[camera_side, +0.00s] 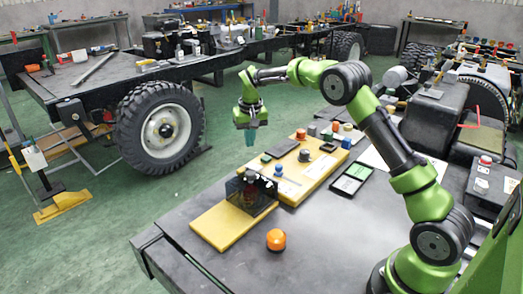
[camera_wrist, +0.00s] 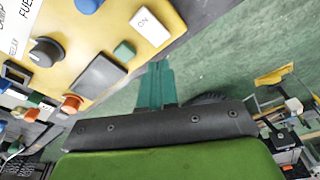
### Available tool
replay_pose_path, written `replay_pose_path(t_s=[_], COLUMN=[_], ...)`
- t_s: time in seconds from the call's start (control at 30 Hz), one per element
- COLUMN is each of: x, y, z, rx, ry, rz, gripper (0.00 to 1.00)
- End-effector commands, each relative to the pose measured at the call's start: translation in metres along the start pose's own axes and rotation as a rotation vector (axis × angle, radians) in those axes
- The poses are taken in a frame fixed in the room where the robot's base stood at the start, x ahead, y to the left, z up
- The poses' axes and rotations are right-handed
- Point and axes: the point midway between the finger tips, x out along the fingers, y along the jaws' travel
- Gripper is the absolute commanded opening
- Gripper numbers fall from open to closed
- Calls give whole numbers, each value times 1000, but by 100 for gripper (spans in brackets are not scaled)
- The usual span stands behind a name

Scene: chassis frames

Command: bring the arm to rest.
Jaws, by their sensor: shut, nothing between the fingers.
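My gripper (camera_side: 250,138) hangs at the end of my green and black arm in the side view, with its teal fingers pointing down. In the picture it stands just left of the yellow control panel (camera_side: 296,186), against the green floor. In the wrist view my gripper (camera_wrist: 157,68) shows its teal fingers together, with nothing between them. The yellow panel (camera_wrist: 118,48) fills the upper left there, with a white ON switch (camera_wrist: 150,26) and a green button (camera_wrist: 124,51) near the fingers. The fingers look clear of both, though their height above the table is hard to tell.
An orange dome button (camera_side: 277,240) sits on the dark table (camera_side: 215,270). A dark upright plate (camera_side: 250,193) stands on the yellow panel. A black device with a green screen (camera_side: 352,178) lies beside it. A vehicle chassis with a large wheel (camera_side: 160,128) stands behind, across open floor.

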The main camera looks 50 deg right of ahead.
Motion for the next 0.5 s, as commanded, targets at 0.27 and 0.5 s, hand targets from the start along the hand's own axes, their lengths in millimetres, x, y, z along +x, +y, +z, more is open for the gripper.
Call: replay_pose_path(t_s=[0.27, 0.5], x=[13, -48], y=[2, -2], z=[20, 86], rx=[-3, -14], ry=[-29, -4], rz=[-11, -101], gripper=[0, 0])
